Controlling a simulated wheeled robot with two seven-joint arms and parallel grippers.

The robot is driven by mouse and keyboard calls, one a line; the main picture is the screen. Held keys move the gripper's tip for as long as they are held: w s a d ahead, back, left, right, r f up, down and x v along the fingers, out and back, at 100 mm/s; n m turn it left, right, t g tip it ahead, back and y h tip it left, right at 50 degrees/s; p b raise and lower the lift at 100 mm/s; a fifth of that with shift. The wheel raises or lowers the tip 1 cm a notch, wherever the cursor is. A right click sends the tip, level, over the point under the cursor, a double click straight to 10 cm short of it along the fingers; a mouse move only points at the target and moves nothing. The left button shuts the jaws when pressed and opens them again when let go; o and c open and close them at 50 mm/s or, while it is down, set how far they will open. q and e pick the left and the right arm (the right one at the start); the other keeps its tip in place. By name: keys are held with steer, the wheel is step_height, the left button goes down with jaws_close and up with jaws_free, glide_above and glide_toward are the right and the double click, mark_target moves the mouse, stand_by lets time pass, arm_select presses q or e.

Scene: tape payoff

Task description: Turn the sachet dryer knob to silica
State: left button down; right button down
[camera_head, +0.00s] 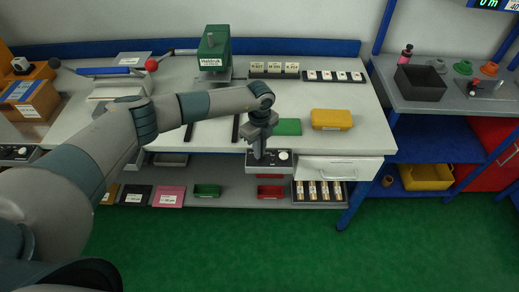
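A small grey control panel (270,165) is mounted at the front edge of the workbench, below the middle of the top. A white round knob (283,155) shows on its right part. My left gripper (257,155) points down at the left part of this panel, beside the white knob. Its fingers look close together, but they are too small to tell whether they are shut or hold anything. They hide what lies behind them. The panel's lettering is unreadable, so I cannot tell a silica mark. My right gripper is not in view.
A similar panel (16,154) sits at the far left edge. A white drawer (338,168) is right of the panel. A lower shelf holds small trays. Green floor in front is clear.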

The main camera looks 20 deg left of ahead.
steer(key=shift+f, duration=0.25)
arm_select(q)
steer(key=shift+f+m+b, duration=0.15)
steer(key=shift+m+b, duration=0.85)
steer(key=shift+b, duration=0.2)
steer(key=m+b, duration=0.8)
steer(key=b, duration=0.1)
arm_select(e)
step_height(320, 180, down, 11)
arm_select(q)
steer(key=m+b, duration=0.3)
steer(key=shift+w+b, duration=0.1)
steer(key=shift+b, duration=0.2)
steer(key=m+b, duration=0.3)
steer(key=b, duration=0.1)
steer(key=shift+m, duration=0.4)
steer(key=shift+r+m+b, duration=0.25)
steer(key=shift+m+b, duration=0.3)
steer(key=shift+m, duration=0.15)
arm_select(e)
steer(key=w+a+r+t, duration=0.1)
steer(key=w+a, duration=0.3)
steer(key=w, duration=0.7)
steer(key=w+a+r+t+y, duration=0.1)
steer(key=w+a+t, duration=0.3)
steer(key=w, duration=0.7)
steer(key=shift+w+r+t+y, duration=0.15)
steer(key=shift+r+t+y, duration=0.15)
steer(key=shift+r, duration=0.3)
